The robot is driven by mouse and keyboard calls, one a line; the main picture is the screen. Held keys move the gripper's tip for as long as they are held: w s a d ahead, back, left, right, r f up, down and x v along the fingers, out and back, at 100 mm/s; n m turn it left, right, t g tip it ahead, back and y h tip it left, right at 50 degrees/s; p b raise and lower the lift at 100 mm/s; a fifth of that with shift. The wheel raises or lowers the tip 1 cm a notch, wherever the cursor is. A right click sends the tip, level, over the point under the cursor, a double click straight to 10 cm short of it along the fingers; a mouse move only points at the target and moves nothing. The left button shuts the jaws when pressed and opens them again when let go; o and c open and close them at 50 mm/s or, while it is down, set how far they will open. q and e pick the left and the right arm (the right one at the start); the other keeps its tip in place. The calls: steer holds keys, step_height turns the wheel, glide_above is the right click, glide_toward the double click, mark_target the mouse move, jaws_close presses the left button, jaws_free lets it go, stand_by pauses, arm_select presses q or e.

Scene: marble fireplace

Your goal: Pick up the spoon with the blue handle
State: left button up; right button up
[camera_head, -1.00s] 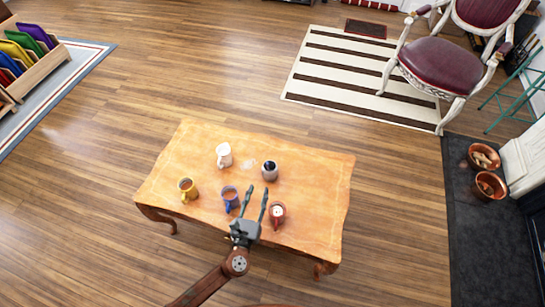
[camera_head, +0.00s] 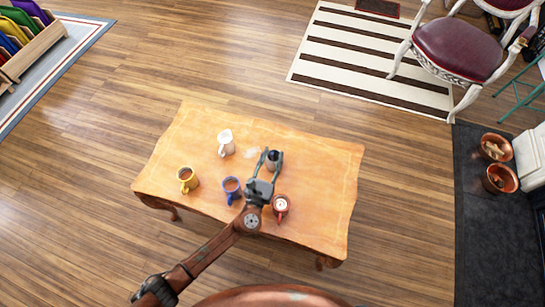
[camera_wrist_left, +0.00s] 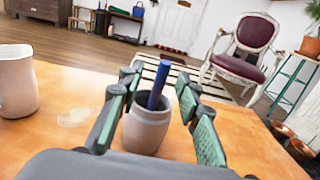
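The spoon's blue handle (camera_wrist_left: 158,86) stands up out of a grey-white cup (camera_wrist_left: 147,128) in the left wrist view; its bowl end is hidden inside. In the head view this cup (camera_head: 273,162) is on the right half of the wooden table, and the spoon is too small to make out. My left gripper (camera_head: 271,158) is open, with its fingers reaching forward over the table at the cup. In the left wrist view its green-padded fingers (camera_wrist_left: 157,82) lie on either side of the handle and cup, with gaps visible. My right gripper is out of view.
On the table (camera_head: 325,190) stand a white mug (camera_head: 226,142), a yellow mug (camera_head: 187,179), a blue mug (camera_head: 231,189) and a red mug (camera_head: 280,206). The blue and red mugs flank my left gripper closely. A chair (camera_head: 457,50) stands beyond.

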arm_select(q)
steer(key=shift+w, duration=0.35)
steer(key=shift+d, duration=0.1)
jaws_close()
steer(key=shift+r, duration=0.15)
